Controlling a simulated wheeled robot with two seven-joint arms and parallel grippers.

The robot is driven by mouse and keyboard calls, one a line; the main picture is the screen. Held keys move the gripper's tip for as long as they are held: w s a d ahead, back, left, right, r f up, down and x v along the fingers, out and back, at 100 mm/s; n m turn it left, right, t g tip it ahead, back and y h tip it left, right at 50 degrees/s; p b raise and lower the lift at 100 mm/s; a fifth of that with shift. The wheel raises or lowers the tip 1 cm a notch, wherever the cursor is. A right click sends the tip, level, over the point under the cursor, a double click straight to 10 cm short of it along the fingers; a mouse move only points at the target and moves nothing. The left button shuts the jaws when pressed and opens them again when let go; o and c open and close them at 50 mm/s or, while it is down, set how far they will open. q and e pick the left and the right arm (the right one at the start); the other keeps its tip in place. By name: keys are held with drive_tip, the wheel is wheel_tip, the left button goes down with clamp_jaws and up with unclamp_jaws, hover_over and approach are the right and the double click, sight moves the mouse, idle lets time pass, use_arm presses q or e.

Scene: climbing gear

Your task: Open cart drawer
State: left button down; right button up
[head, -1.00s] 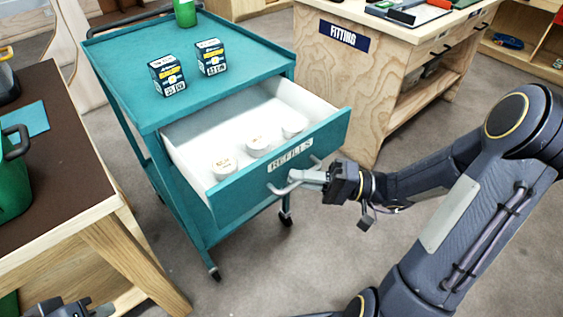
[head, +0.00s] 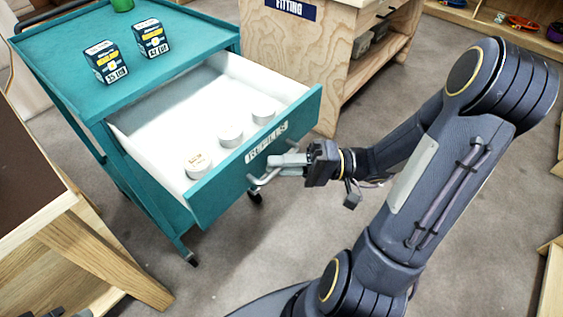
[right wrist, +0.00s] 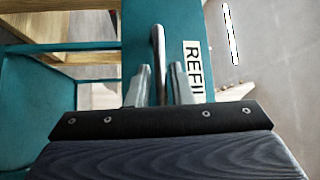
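The teal cart drawer (head: 262,152), labelled REFILLS, stands pulled well out of the teal cart (head: 60,52), with its white inside showing. My right gripper (head: 287,161) is at the grey bar handle (head: 262,181) on the drawer front. In the right wrist view its two fingers (right wrist: 160,85) stand on either side of the handle (right wrist: 158,60), with a narrow gap showing on each side.
Several white round tubs (head: 230,135) sit in the drawer. Two dark blue boxes (head: 106,62) stand on the cart top. A wooden bench (head: 350,40) marked FITTING is behind right, a wooden table (head: 100,250) at left. Grey floor is free before the drawer.

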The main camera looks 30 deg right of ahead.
drive_tip(key=v, duration=0.8)
drive_tip(key=shift+p, duration=0.3)
drive_tip(key=shift+a, duration=0.1)
drive_tip(key=s+a+f+n+g+h, duration=0.1)
drive_tip(key=s+a+n+g+h, duration=0.2)
drive_tip(key=s+a+g+h, duration=0.55)
wheel_tip(320, 180, up, 27)
drive_tip(key=w+m+t+h+p, duration=0.1)
drive_tip(key=t+h+p, duration=0.4)
drive_tip(key=p, duration=2)
drive_tip(key=shift+w+d+t, duration=0.35)
drive_tip(key=shift+w+t, duration=0.3)
drive_tip(key=shift+w, duration=0.1)
drive_tip(key=shift+f+h, duration=0.15)
drive_tip(key=shift+h, duration=0.1)
